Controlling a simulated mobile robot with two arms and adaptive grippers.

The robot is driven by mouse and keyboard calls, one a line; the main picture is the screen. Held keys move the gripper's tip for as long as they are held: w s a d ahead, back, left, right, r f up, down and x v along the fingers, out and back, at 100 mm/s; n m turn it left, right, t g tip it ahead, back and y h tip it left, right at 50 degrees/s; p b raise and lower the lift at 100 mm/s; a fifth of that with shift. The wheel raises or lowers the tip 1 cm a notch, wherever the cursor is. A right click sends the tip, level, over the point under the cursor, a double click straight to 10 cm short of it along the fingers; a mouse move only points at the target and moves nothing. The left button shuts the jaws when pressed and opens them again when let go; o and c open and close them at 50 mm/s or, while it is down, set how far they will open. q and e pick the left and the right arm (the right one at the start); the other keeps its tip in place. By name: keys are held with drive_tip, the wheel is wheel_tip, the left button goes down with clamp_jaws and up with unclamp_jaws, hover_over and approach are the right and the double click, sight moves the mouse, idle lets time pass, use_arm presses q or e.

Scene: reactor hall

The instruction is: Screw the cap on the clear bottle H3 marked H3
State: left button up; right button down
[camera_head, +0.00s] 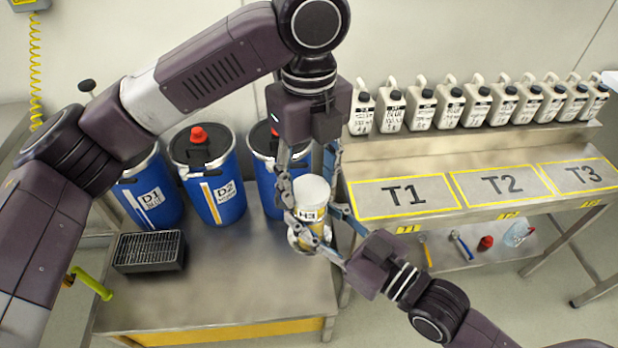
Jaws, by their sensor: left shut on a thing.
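The clear bottle H3 (318,231), with a label reading H3 and yellowish contents, stands roughly upright near the right edge of the left table. A wide white cap (312,190) is at its top; whether it is seated on the threads I cannot tell. My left gripper (309,184) comes down from above, shut on the cap, its fingers at either side. My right gripper (330,232) reaches in from the lower right, its fingers around the bottle's body. Whether they press on it is hidden, and so is the bottle's base.
Blue drums D1 (152,196) and D2 (214,187) and a third drum (265,186) stand behind. A black grated box (149,252) is at left. The right bench (420,170) has areas T1, T2, T3, with several white jugs above and small items below. The left table's front is clear.

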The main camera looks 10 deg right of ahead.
use_arm(q)
drive_tip(key=m, duration=0.5)
drive_tip(key=shift+w+m, duration=0.15)
drive_tip(key=shift+m, duration=0.15)
drive_tip(key=m, duration=0.5)
drive_tip(key=shift+m, duration=0.4)
drive_tip(key=o, duration=0.8)
drive_tip(key=shift+o, duration=0.2)
wheel_tip(320, 180, up, 12)
use_arm(e)
drive_tip(key=shift+r, duration=0.1)
